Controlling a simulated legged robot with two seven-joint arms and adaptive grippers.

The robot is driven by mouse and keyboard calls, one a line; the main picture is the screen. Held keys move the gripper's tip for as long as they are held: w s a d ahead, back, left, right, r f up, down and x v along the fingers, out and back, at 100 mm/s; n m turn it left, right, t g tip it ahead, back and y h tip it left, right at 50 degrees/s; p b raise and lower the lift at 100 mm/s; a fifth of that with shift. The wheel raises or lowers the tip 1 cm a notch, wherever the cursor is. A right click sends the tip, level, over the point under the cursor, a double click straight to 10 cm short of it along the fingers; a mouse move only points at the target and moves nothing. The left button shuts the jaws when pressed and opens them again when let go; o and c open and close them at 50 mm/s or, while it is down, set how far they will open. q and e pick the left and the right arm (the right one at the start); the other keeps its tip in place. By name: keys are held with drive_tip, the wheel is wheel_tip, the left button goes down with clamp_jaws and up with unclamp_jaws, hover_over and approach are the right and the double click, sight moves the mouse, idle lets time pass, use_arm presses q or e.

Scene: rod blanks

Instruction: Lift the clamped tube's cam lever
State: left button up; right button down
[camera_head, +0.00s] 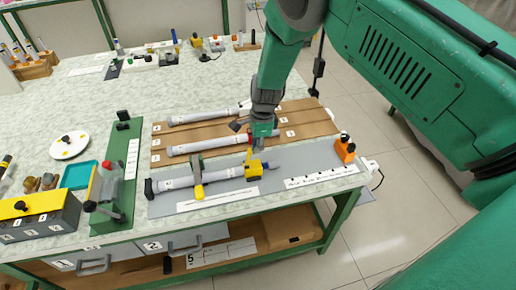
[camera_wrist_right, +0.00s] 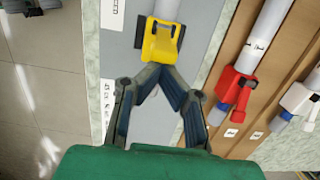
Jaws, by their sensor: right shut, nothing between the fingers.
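The clamped tube (camera_head: 222,174) is white and lies on a grey mat (camera_head: 285,168) near the table's front edge. My right gripper (camera_head: 259,145) is above the fitting. Its fingers (camera_wrist_right: 159,72) converge at the tips and hold nothing. I cannot tell whether they touch the fitting. My left gripper is not in view.
Two more tubes, one with a red fitting (camera_wrist_right: 232,88) and one with a white fitting (camera_wrist_right: 299,98), lie on a brown board (camera_head: 318,117) behind the mat. A green stand (camera_head: 117,180) is at left.

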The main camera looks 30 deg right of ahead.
drive_tip(key=shift+r, duration=0.1)
drive_tip(key=shift+r, duration=0.15)
drive_tip(key=shift+a+r+p, duration=0.15)
drive_tip(key=shift+r+p, duration=0.5)
drive_tip(key=shift+r, duration=0.05)
